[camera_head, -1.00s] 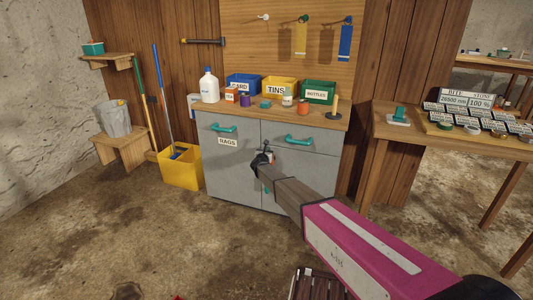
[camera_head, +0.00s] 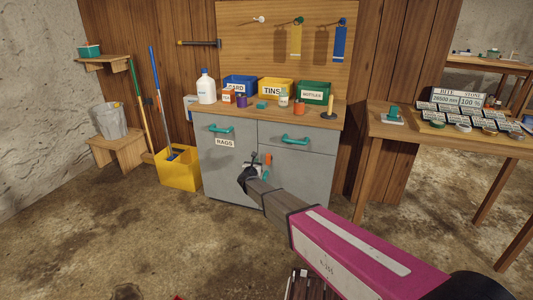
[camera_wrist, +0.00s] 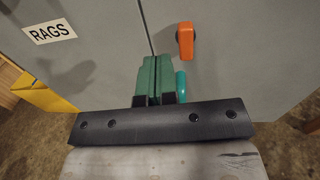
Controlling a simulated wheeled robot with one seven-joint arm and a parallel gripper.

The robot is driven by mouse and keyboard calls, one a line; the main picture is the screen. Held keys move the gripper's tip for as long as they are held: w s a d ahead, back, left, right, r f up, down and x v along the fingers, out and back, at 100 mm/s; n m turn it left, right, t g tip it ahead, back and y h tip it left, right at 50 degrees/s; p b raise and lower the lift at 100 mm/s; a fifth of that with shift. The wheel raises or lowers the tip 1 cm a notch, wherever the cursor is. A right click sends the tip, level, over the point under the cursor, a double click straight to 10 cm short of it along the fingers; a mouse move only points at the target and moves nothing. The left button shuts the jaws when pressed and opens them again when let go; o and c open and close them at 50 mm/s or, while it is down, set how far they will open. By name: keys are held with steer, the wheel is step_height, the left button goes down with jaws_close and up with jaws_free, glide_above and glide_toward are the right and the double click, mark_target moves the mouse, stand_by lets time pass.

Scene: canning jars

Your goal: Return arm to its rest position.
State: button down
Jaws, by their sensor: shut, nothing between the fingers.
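My gripper (camera_head: 255,163) is at the end of my outstretched arm, in front of the grey cabinet (camera_head: 228,172). In the wrist view its two green fingers (camera_wrist: 153,76) are pressed together with nothing between them. They point at the seam between the cabinet doors. An orange handle (camera_wrist: 185,42) on the right door is just right of the fingertips, and no contact shows. A teal handle (camera_wrist: 181,82) is partly hidden behind the fingers.
Bins, a white bottle (camera_head: 206,88) and small jars stand on the cabinet's wooden top. A yellow bucket (camera_head: 181,176) stands left of the cabinet. A wooden table (camera_head: 405,128) with jar lids is to the right. Open floor (camera_head: 120,240) lies at lower left.

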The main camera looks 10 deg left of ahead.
steer(key=s+d+n+g+y, duration=0.3)
steer(key=s+d+n+g, duration=0.1)
steer(key=d+n, duration=0.75)
steer(key=s+d+n+g+y, duration=0.2)
steer(key=s+d+n+g, duration=0.15)
steer(key=d+n, duration=0.75)
steer(key=s+d+n+g+h, duration=0.5)
steer(key=s+d+n+g, duration=0.5)
steer(key=s+d, duration=1.6)
steer(key=d+n, duration=0.3)
steer(key=d, duration=0.2)
steer(key=shift+s+r, duration=0.25)
steer(key=shift+s, duration=0.15)
steer(key=shift+a+g, duration=0.1)
steer(key=shift+g, duration=0.15)
